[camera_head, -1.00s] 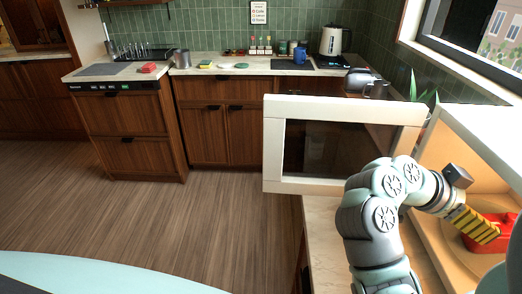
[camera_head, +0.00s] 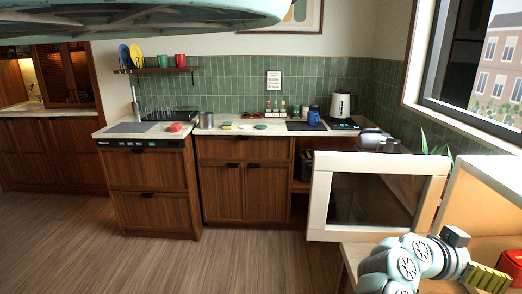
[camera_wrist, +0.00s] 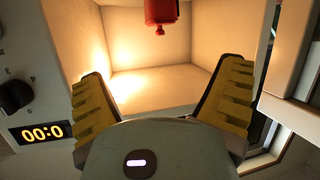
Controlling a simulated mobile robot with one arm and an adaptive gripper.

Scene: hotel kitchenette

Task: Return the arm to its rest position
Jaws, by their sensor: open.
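My gripper (camera_head: 487,277) is at the lower right of the head view, at the mouth of a lit, open microwave. In the wrist view its two yellow-padded fingers (camera_wrist: 165,75) are spread wide with nothing between them. A red object (camera_head: 512,262) is inside the microwave beyond the fingers, cut off by the picture's right edge. It also shows at the top of the wrist view (camera_wrist: 160,10), only partly visible. My arm reaches toward the opening from the lower edge of the head view.
The microwave door (camera_head: 319,205) stands open, left of my arm. In the wrist view a display (camera_wrist: 42,131) and knob (camera_wrist: 15,95) flank the opening on the left. The back counter holds a kettle (camera_head: 343,105) and blue mug (camera_head: 313,117). The wooden floor (camera_head: 200,265) is clear.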

